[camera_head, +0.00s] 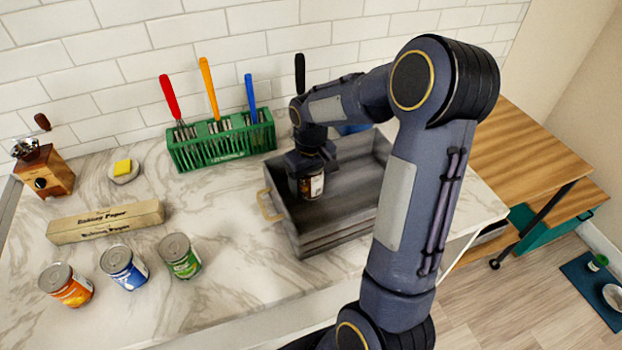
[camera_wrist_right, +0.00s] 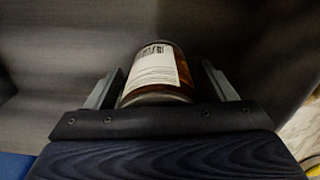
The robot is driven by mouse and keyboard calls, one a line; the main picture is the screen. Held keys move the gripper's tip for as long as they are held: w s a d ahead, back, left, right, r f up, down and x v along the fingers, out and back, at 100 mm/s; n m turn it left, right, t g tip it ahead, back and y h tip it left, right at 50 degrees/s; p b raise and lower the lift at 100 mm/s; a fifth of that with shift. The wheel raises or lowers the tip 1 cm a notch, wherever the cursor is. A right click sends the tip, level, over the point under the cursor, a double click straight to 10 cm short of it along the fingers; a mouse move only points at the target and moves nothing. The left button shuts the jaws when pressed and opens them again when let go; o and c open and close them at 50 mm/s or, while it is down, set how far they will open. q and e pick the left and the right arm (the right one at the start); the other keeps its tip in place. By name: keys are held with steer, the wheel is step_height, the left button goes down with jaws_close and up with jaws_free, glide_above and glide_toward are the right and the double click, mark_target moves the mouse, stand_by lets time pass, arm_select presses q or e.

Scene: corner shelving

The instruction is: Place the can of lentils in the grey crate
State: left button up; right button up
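A can with a brown and white label, likely the can of lentils (camera_head: 312,186), is inside the grey crate (camera_head: 319,238), near its left side. Its white barcode label shows in the right wrist view (camera_wrist_right: 158,72). My right gripper (camera_head: 306,172) reaches down into the crate at the can. In the right wrist view its two fingers (camera_wrist_right: 162,88) stand either side of the can, with narrow gaps, so it looks open around it. The can's base is hidden in the head view. My left gripper is not in view.
Orange (camera_head: 66,285), blue (camera_head: 124,267) and green (camera_head: 180,256) cans stand at the counter's front left. A baking paper box (camera_head: 106,222), a grinder (camera_head: 44,172) and a butter dish (camera_head: 123,171) lie behind. A green utensil rack (camera_head: 221,143) stands against the wall.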

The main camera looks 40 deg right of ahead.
step_height(320, 180, up, 12)
steer(key=shift+f, duration=0.1)
steer(key=shift+s+a+r, duration=0.1)
steer(key=shift+s+r, duration=0.05)
steer(key=shift+r, duration=0.15)
steer(key=s+a+t+y, duration=0.2)
steer(key=s+a, duration=0.5)
steer(key=s, duration=0.2)
steer(key=s+a+f+t+y, duration=0.1)
steer(key=s+a+t, duration=0.2)
steer(key=s+a, duration=0.4)
steer(key=shift+s+f+m+t+y, duration=0.3)
steer(key=shift+s+m+y, duration=0.1)
steer(key=shift+s, duration=0.85)
